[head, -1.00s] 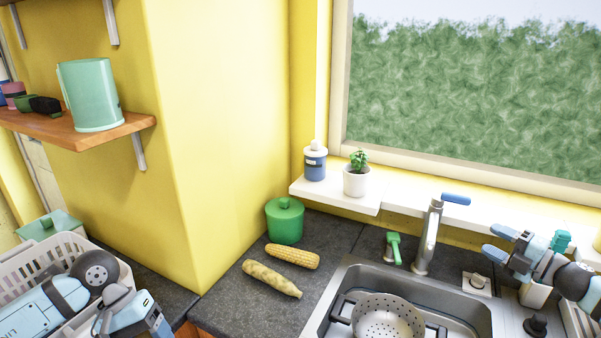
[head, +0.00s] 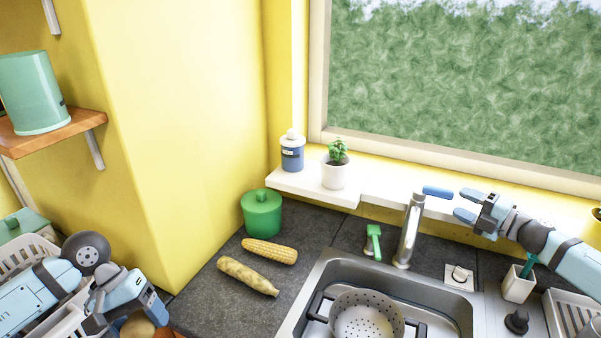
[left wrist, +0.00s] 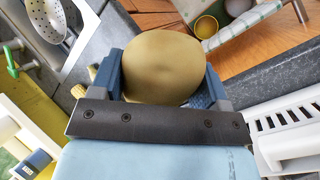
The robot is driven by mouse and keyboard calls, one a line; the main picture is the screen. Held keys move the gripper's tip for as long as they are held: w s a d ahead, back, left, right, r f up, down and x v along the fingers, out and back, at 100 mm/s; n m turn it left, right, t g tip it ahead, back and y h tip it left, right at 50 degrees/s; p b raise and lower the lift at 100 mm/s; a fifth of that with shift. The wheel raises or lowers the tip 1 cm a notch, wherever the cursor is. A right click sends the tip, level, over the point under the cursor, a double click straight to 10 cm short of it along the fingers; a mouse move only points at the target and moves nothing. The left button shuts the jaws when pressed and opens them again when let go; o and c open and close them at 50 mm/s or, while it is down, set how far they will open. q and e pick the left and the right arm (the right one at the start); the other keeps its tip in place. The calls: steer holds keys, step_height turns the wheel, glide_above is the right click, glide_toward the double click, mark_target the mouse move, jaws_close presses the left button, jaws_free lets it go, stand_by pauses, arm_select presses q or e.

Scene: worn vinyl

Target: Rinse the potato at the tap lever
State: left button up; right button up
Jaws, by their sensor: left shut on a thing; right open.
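The potato (left wrist: 163,65) is brown and rounded, held between the jaws of my left gripper (left wrist: 163,85) in the left wrist view. In the head view my left gripper (head: 152,306) is at the lower left, with part of the potato (head: 138,327) showing below it. The tap (head: 409,232) stands behind the sink, its blue lever (head: 438,191) pointing right. My right gripper (head: 464,205) is open and empty, its blue fingertips just right of the lever, with a small gap in the picture. Whether they touch it I cannot tell.
The sink (head: 300,318) holds a colander (head: 366,318) below the tap. Corn (head: 270,251), a pale knobbly vegetable (head: 247,276) and a green pot (head: 262,214) are on the counter left of the sink. A white cup (head: 518,284) stands below my right arm.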

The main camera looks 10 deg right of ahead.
mark_target(440, 197)
arm_select(q)
steer(key=shift+r+p, duration=0.75)
steer(key=shift+r, duration=0.2)
arm_select(e)
steer(key=x, duration=0.6)
steer(key=shift+w+r, duration=0.1)
steer(key=shift+w+a, duration=0.15)
steer(key=shift+w, duration=0.05)
jaws_close()
